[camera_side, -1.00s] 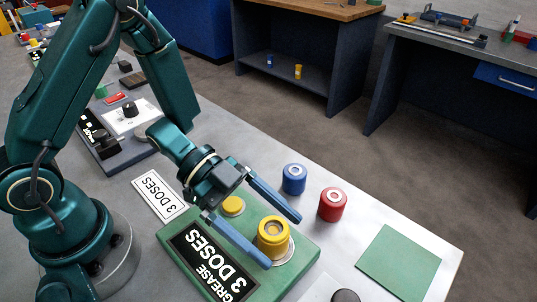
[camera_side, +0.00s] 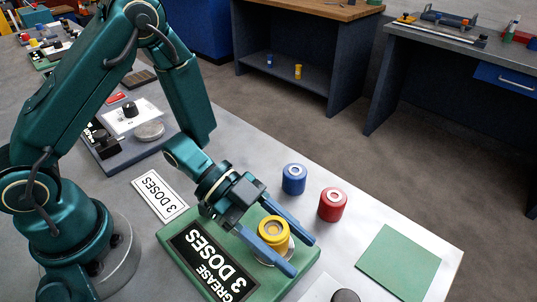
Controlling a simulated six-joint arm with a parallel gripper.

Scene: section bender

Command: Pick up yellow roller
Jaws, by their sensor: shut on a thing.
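The yellow roller (camera_side: 274,231) stands upright on a round plate on the green grease station (camera_side: 212,293), which has a black label reading "GREASE 3 DOSES". My gripper (camera_side: 291,256) has its two blue fingers on either side of the roller and is shut on it. The nearer finger hides part of the roller's lower side and the plate under it. I cannot tell whether the roller is clear of the plate.
A blue roller (camera_side: 293,180) and a red roller (camera_side: 332,205) stand behind the station. A green mat (camera_side: 398,262) lies at the right, bare. A white "3 DOSES" card (camera_side: 160,195) lies left of the station. A dark round object (camera_side: 345,296) is at the bottom edge.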

